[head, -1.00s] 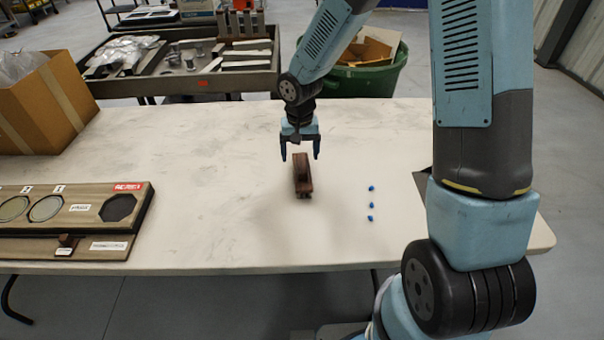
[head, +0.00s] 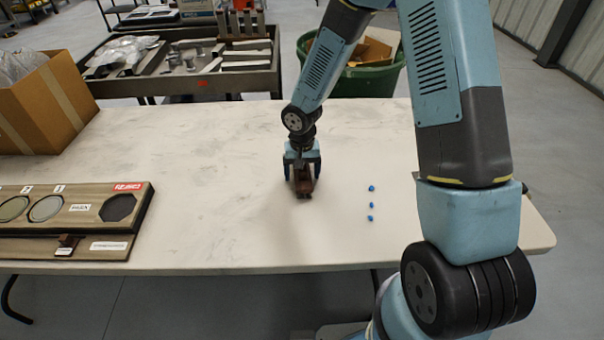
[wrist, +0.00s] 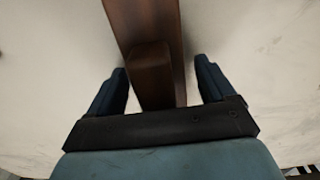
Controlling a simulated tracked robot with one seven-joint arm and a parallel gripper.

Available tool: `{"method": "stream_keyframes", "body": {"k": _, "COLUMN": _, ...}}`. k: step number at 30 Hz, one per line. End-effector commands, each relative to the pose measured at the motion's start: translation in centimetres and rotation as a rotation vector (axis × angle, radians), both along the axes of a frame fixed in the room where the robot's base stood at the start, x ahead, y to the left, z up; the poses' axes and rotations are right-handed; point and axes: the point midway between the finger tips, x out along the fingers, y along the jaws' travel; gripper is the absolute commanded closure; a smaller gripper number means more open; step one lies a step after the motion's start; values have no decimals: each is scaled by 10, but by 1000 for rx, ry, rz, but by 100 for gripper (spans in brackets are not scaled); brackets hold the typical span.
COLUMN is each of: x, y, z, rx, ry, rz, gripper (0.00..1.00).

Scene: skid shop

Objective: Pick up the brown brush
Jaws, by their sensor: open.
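The brown brush (head: 304,186) stands on the pale table near its middle. My gripper (head: 302,172) is lowered over it, with one finger on each side. In the wrist view the brush (wrist: 150,50) runs between the two blue fingers of my gripper (wrist: 160,88). The fingers are open, with a gap visible on both sides of the brush. The gripper hides much of the brush's upper and far part in the head view.
Several small blue pieces (head: 370,204) lie to the right of the brush. A wooden board with round and octagonal recesses (head: 75,222) is at the left. A cardboard box (head: 45,105) stands at the back left. The pale tabletop (head: 210,170) between is clear.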

Motion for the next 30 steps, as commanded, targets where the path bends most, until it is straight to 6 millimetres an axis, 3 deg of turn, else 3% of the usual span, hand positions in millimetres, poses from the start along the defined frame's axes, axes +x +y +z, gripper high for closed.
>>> {"method": "stream_keyframes", "body": {"k": 3, "x": 0, "y": 0, "z": 0, "rx": 0, "ry": 0, "rz": 0, "gripper": 19}}
{"method": "stream_keyframes", "body": {"k": 21, "x": 0, "y": 0, "z": 0, "rx": 0, "ry": 0, "rz": 0, "gripper": 76}}
{"method": "stream_keyframes", "body": {"k": 30, "x": 0, "y": 0, "z": 2, "rx": 0, "ry": -1, "rz": 0, "gripper": 78}}
